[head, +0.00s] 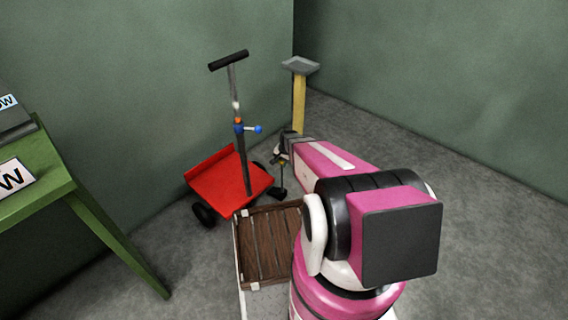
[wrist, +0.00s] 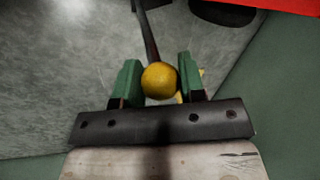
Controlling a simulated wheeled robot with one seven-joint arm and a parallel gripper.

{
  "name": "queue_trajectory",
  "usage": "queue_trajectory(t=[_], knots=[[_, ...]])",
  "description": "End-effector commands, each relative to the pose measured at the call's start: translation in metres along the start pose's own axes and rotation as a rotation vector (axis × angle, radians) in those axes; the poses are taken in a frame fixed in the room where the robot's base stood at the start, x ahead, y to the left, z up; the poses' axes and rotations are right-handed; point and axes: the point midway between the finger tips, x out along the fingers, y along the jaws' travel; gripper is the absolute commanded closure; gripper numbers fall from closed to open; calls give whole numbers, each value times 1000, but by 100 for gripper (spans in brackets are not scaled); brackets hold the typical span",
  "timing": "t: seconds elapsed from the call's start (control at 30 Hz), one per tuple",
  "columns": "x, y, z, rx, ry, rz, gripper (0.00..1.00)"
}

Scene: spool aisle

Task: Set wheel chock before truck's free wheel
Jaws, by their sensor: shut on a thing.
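The red truck (head: 228,181) stands by the green wall, with an upright handle and a black crossbar. In the wrist view a dark wheel (wrist: 222,12) is cut by the top edge. My gripper (head: 283,152) is right of the truck. Its green fingers (wrist: 158,80) are shut on the chock's yellow ball knob (wrist: 159,79). A dark rod runs from the knob. The black chock (head: 281,193) hangs low beside the bed's right side; I cannot tell if it touches the floor.
A yellow post (head: 299,105) with a grey top stands behind my gripper near the wall corner. A slatted wooden tray (head: 262,245) is in front of the truck. A green table (head: 45,185) stands at the left. The floor at right is clear.

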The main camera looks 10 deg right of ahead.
Motion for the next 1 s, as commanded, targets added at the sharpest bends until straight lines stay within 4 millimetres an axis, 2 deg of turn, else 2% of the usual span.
queue_trajectory(t=[0.7,1.0], knots=[[9,-47,-15,0,1,-1,100],[11,-56,-18,0,0,0,100]])
